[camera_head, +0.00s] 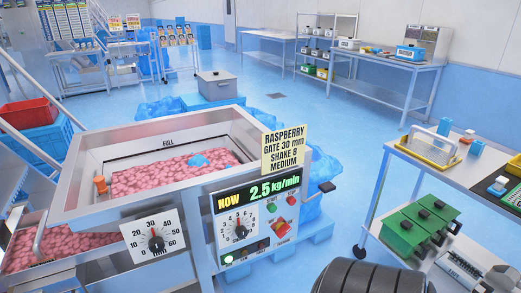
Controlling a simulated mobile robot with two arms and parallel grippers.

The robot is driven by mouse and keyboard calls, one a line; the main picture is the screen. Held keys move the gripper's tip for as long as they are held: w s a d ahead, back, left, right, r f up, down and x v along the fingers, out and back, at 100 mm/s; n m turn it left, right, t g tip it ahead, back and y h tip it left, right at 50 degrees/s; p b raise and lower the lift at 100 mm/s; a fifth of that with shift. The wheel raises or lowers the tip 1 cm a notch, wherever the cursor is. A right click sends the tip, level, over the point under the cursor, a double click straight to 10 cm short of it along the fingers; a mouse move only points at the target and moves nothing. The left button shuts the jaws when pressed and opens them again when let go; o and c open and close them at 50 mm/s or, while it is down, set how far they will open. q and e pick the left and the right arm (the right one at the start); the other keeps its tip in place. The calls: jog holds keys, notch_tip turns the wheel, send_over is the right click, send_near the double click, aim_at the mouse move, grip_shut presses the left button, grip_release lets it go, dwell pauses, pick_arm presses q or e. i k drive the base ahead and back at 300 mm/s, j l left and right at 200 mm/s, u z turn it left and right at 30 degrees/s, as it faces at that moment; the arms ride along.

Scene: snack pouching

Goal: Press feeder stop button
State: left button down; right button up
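The feeder (200,215) is a steel hopper filled with pink raspberry pieces, at the left and centre. On its front panel, a red button (291,200) sits at the upper right, beside a green button (271,207) labelled START. The lettering by the red one is too small to read surely. The green display (258,192) reads NOW 2.5 kg/min. Neither of my grippers shows in the view.
A yellow card (284,149) reading raspberry, gate 30 mm, shake 8, medium stands above the panel. A gate dial (153,239) is at the left. A bench with green boxes (418,228) is at the right. A dark ribbed cylinder fills the bottom centre. The blue floor between is mostly clear.

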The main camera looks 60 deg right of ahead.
aim_at(292, 201)
jog(key=z, duration=1.8)
